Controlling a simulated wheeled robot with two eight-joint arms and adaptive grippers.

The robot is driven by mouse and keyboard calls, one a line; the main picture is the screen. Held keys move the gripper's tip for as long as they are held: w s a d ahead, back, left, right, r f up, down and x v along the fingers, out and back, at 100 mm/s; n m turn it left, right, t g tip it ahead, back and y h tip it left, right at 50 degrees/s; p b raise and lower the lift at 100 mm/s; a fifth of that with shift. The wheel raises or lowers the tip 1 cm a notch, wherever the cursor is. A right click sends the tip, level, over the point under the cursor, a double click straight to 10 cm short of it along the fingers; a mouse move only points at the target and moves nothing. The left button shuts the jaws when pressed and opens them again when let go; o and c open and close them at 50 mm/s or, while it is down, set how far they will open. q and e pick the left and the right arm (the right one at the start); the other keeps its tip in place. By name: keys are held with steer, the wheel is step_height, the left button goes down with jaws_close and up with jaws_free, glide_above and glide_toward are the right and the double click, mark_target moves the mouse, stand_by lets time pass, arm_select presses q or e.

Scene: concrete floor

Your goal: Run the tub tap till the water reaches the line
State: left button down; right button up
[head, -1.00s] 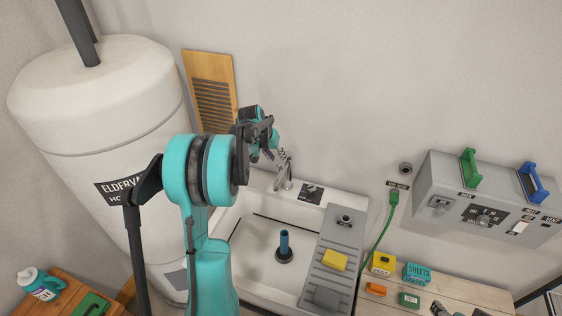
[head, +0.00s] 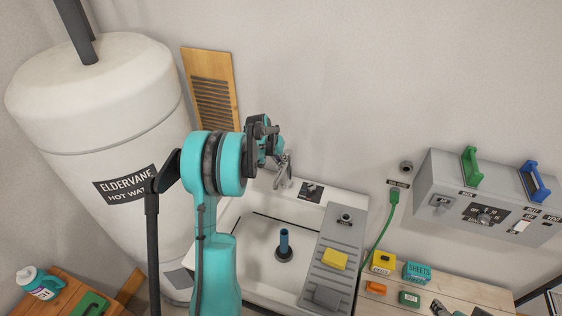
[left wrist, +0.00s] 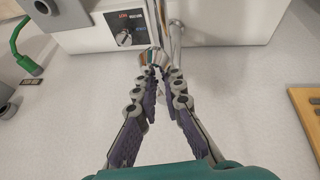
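The white tub (head: 255,270) stands at the middle bottom of the head view, with a dark line (head: 275,221) along its inner wall. A blue upright pipe (head: 284,242) stands on its floor; I see no clear water. The chrome tap (head: 284,170) rises from the tub's back edge and also shows in the left wrist view (left wrist: 176,38). My left gripper (head: 272,132) is above and beside the tap in the head view. In the left wrist view its fingertips (left wrist: 157,69) are close together at the tap's metal; whether they touch or grip it is unclear. My right gripper is out of view.
A black dial panel (head: 311,192) sits on the tub's back ledge. A grey ribbed board (head: 330,270) with a yellow sponge (head: 335,259) lies at the tub's right. The hot water tank (head: 100,130) stands left. A grey control box (head: 490,195) is on the right wall.

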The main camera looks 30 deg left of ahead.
arm_select(q)
steer(key=shift+s+r+g, duration=0.1)
steer(key=shift+g, duration=0.3)
steer(key=shift+w+a+r+g+h+p, duration=0.1)
steer(key=shift+w+r+g+h+p, duration=0.1)
steer(key=shift+w+r+g+p, duration=0.25)
steer(key=shift+w+a+r+g+h+p, duration=0.1)
steer(key=shift+w+r+g+h+p, duration=0.15)
steer(key=shift+r+g, duration=0.4)
steer(key=shift+w+a+r+g+h+p, duration=0.15)
steer(key=shift+w+r+g+p, duration=0.2)
steer(key=shift+g, duration=0.35)
steer(key=shift+w+r+g+h+p, duration=0.1)
steer(key=shift+w+r+g+p, duration=0.2)
steer(key=shift+g, duration=0.4)
steer(key=c, duration=1.6)
jaws_free()
steer(key=shift+s+r, duration=0.2)
steer(key=shift+s, duration=0.05)
